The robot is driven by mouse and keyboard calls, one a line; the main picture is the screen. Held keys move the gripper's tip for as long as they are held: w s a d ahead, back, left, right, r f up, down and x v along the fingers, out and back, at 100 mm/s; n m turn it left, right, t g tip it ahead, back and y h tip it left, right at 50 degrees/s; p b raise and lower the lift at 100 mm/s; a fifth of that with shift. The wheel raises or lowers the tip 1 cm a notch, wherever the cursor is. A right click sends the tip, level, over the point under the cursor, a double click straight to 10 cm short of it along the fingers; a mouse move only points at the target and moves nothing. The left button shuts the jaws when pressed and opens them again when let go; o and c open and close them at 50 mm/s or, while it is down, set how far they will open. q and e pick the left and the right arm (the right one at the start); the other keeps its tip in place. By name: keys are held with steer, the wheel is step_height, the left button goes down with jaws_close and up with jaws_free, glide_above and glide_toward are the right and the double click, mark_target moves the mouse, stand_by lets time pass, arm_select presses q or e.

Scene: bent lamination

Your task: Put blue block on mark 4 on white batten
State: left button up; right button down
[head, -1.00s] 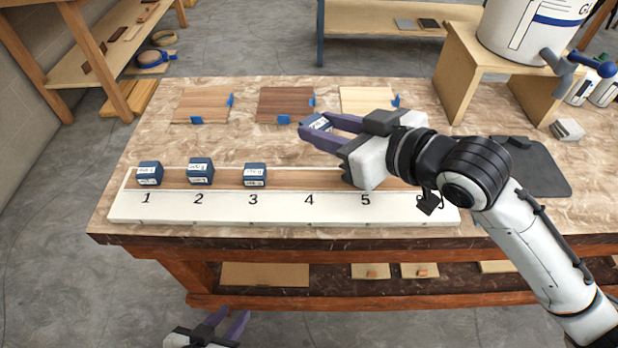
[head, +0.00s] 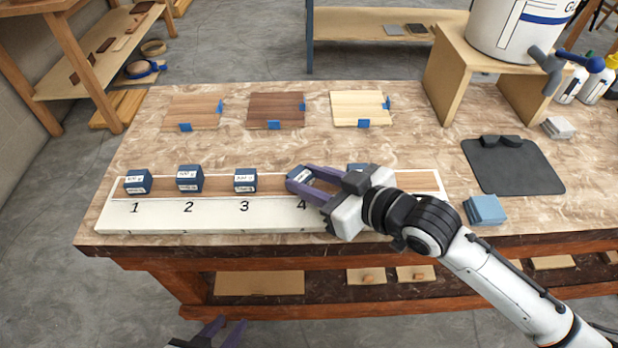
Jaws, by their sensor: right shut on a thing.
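The white batten (head: 270,214) lies along the table's front edge, with black numbers and a brown wood strip on it. Blue blocks with white labels sit on the strip above mark 1 (head: 138,182), mark 2 (head: 190,178) and mark 3 (head: 245,180). My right gripper (head: 301,181) is shut on another blue block (head: 298,175) at mark 4; whether it touches the strip I cannot tell. Part of a further blue block (head: 358,167) shows behind the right gripper, which hides mark 5. My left gripper (head: 224,328) is open and empty below the table's front edge.
Three wood samples with blue clips lie behind: brown (head: 195,110), dark (head: 277,108), pale (head: 358,105). A dark mat (head: 510,168) and light blue pads (head: 485,209) lie right. A wooden stand (head: 450,80) bears a white drum (head: 510,28). The table between samples and batten is clear.

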steer(key=shift+f, duration=0.1)
steer(key=c, duration=1.6)
jaws_free()
steer(key=shift+o, duration=0.2)
steer(key=v, duration=1.2)
